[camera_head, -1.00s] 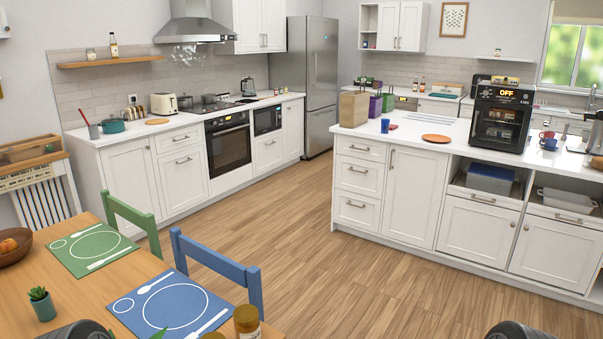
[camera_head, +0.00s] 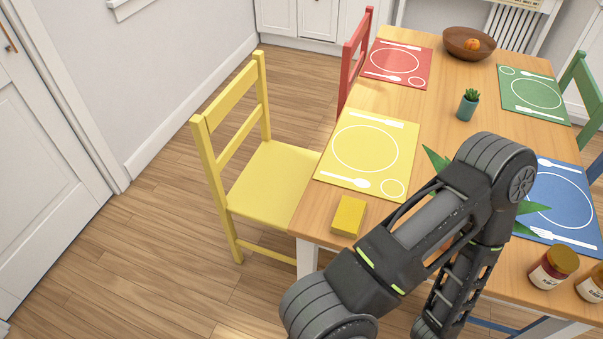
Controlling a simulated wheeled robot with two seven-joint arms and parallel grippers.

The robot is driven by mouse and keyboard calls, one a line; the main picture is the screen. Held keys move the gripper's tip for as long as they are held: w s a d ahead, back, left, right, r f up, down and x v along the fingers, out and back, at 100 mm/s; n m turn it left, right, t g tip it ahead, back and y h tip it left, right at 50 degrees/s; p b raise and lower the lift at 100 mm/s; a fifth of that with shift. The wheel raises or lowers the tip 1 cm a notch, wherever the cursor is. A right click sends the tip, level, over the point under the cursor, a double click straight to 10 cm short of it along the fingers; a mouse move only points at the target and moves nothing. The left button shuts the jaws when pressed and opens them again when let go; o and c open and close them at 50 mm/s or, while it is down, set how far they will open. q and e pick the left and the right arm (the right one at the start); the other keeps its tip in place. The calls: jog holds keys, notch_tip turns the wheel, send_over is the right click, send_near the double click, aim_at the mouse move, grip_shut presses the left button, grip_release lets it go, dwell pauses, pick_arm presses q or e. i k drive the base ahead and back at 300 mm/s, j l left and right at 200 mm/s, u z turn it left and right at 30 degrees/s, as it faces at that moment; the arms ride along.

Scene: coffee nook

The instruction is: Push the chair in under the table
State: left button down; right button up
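The yellow chair (camera_head: 272,182) stands at the table's left side in the head view. Its back is well clear of the edge, and only the right part of its seat meets the tabletop's edge. The wooden table (camera_head: 437,117) fills the right of the view. The red chair (camera_head: 352,62) stands farther back, its back close to the table. A green chair (camera_head: 580,88) is at the right edge. One of my dark arms crosses the front of the table and hides part of it. Neither gripper shows.
Yellow (camera_head: 366,148), red (camera_head: 398,62), green (camera_head: 532,92) and blue (camera_head: 560,205) placemats lie on the table. A yellow block (camera_head: 348,216), jars (camera_head: 553,267), a small plant (camera_head: 467,104) and a bowl (camera_head: 468,42) stand on it. Floor left of the yellow chair is clear, up to a wall and door.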

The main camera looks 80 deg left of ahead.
aim_at(269, 190)
jog(key=u, duration=2.75)
jog(key=i+j+z, duration=0.1)
jog(key=z, duration=0.8)
jog(key=i+j+z, duration=0.1)
jog(key=j+z, duration=0.25)
jog(key=j, duration=0.35)
jog(key=j+z, duration=0.35)
jog(key=j, duration=0.35)
jog(key=j+z, duration=0.35)
jog(key=j, duration=0.95)
jog(key=k+j, duration=0.15)
jog(key=j, duration=0.95)
jog(key=k+j, duration=0.1)
jog(key=j, duration=0.45)
jog(key=z, duration=0.05)
